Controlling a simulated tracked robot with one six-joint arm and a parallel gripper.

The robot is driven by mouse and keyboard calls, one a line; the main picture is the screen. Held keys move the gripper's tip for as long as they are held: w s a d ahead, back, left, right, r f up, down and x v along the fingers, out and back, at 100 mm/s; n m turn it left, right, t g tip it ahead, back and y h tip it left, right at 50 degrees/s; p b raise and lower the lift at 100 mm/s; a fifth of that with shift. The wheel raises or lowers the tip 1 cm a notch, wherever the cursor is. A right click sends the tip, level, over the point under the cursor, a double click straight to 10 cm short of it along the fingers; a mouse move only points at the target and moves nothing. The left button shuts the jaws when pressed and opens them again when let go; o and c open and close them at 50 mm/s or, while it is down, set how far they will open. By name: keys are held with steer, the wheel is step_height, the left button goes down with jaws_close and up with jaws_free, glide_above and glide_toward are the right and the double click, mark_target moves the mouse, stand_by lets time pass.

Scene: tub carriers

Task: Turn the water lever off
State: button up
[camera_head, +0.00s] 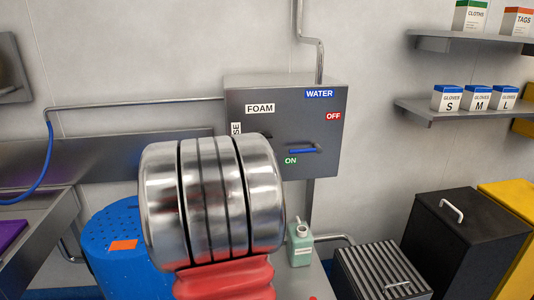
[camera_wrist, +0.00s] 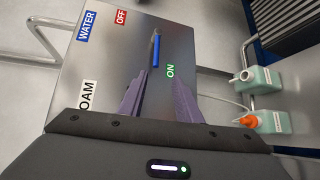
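The water lever (camera_head: 303,151) has a blue handle on the front of a grey control box (camera_head: 290,112). The handle lies nearly level in the head view, its left end just above the green ON label (camera_head: 291,161). The red OFF label (camera_head: 333,116) is up and to the right. In the wrist view the blue handle (camera_wrist: 156,50) lies just beyond my gripper (camera_wrist: 160,76). The two purple fingers are apart, with nothing between them; whether a fingertip touches the handle cannot be told. My arm hides the gripper in the head view.
A blue drum (camera_head: 112,240) stands at lower left. A green bottle (camera_head: 299,248) stands below the box; the wrist view shows a second bottle with an orange cap (camera_wrist: 270,122). A ribbed dark box (camera_head: 375,268) and a black bin (camera_head: 465,240) stand right. A pipe (camera_head: 320,60) rises above.

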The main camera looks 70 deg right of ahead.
mark_target(297, 152)
steer(key=x, duration=0.2)
steer(key=shift+s+d+r, duration=0.1)
steer(key=shift+s+d, duration=0.15)
steer(key=shift+d, duration=0.1)
steer(key=x, duration=1.3)
steer(key=shift+d+r, duration=0.2)
steer(key=shift+d, duration=0.15)
steer(key=shift+c, duration=0.2)
jaws_close()
